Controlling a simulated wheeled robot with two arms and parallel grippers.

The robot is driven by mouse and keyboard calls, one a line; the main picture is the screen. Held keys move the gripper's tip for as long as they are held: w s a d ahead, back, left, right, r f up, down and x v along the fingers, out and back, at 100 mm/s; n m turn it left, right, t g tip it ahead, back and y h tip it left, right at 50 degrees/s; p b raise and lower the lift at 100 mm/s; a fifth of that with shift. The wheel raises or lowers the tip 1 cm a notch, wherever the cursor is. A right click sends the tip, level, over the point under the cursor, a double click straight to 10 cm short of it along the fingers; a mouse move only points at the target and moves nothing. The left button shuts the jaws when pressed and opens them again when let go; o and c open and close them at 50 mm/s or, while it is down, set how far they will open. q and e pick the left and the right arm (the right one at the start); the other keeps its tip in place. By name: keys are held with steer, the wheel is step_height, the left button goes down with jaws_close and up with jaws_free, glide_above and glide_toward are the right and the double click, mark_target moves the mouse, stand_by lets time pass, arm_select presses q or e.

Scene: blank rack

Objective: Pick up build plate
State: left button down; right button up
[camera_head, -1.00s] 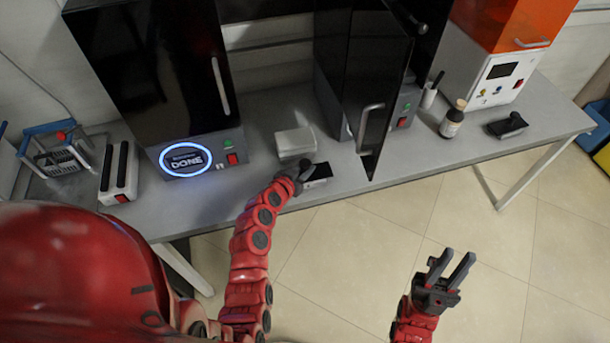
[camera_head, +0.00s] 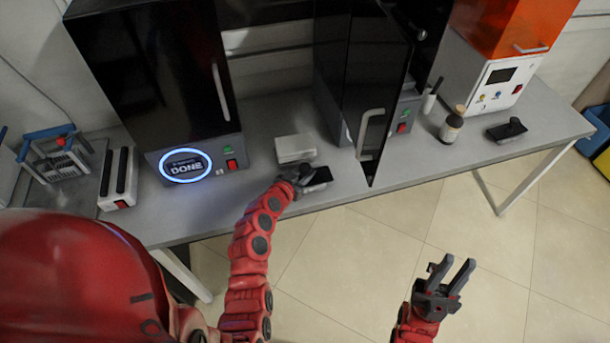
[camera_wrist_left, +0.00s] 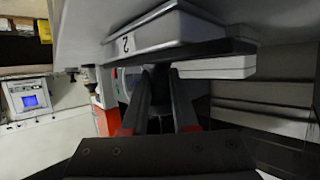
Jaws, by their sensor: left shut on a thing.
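The build plate (camera_head: 319,179) is a dark flat plate with a handle, low over the bench's front edge; I cannot tell whether it still touches the bench. My left gripper (camera_head: 300,178) is shut on its handle. In the left wrist view the left gripper's fingers (camera_wrist_left: 160,88) close on a dark knob under the dark plate (camera_wrist_left: 205,50). The fingers hide part of the handle. My right gripper (camera_head: 448,277) is open and empty over the floor, in front of the bench. A second dark plate with a handle (camera_head: 507,131) lies at the bench's right.
A pale box (camera_head: 295,148) sits just behind the held plate. A black printer (camera_head: 155,75) showing DONE stands at left. Another black machine (camera_head: 365,90) with its door ajar stands close at right. The floor in front is clear.

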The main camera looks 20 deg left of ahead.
arm_select(q)
steer(key=shift+r, duration=0.45)
steer(key=shift+s+r+b, duration=0.2)
steer(key=shift+r+b, duration=0.15)
steer(key=shift+r, duration=0.15)
steer(key=shift+s+r+b, duration=0.15)
steer(key=shift+r+b, duration=0.2)
steer(key=shift+r, duration=0.15)
steer(key=s+r+b, duration=0.1)
steer(key=s, duration=1.4)
steer(key=shift+s+d+r, duration=0.2)
steer(key=shift+d+r, duration=0.1)
steer(key=shift+d, duration=0.05)
